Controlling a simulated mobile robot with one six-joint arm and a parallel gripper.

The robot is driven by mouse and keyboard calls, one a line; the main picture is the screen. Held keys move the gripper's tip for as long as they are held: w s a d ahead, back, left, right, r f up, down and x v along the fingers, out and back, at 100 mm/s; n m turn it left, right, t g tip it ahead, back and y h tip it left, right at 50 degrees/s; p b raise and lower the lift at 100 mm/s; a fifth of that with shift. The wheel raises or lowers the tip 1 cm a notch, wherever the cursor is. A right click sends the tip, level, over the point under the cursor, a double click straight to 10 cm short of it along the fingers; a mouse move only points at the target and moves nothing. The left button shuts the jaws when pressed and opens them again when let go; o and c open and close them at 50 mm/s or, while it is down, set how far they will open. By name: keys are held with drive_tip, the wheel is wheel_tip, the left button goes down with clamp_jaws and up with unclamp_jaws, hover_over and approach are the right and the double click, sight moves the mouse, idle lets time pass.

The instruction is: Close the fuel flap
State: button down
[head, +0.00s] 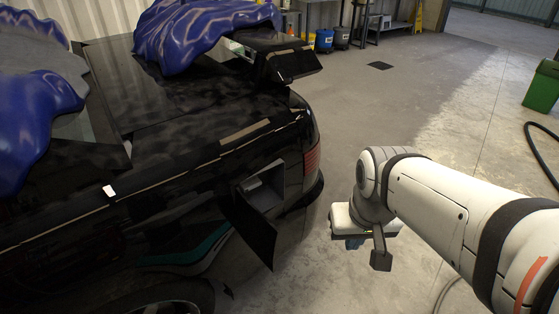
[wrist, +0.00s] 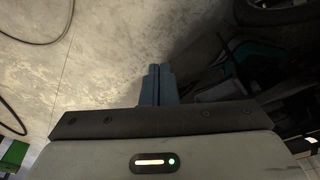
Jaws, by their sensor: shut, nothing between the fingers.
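The fuel flap (head: 250,231) is a dark panel on the rear side of the black car (head: 165,165). It stands open, hanging out and down to the left of a square recess (head: 264,187). My gripper (head: 354,243) is to the right of the flap, apart from it, over the concrete floor; its fingers are mostly hidden under the wrist in the head view. In the wrist view the two blue-grey fingers (wrist: 157,84) are together with nothing between them. The flap cannot be made out clearly in the wrist view.
Blue-purple covers (head: 205,32) drape over the car. A green bin (head: 543,87) and a black hose (head: 540,150) are at the right. The floor between car and bin is largely clear.

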drive_tip(key=w+a+n, duration=0.3)
drive_tip(key=n, duration=0.5)
drive_tip(key=n+h, duration=0.1)
drive_tip(key=n, duration=2.1)
approach(278, 247)
drive_tip(key=b+x, duration=0.2)
drive_tip(key=x, duration=0.7)
drive_tip(key=shift+s+f, duration=0.15)
drive_tip(key=shift+f, duration=0.05)
drive_tip(key=w+d, duration=0.2)
drive_tip(key=w, duration=0.1)
drive_tip(key=shift+w+f, duration=0.1)
drive_tip(key=shift+w, duration=0.2)
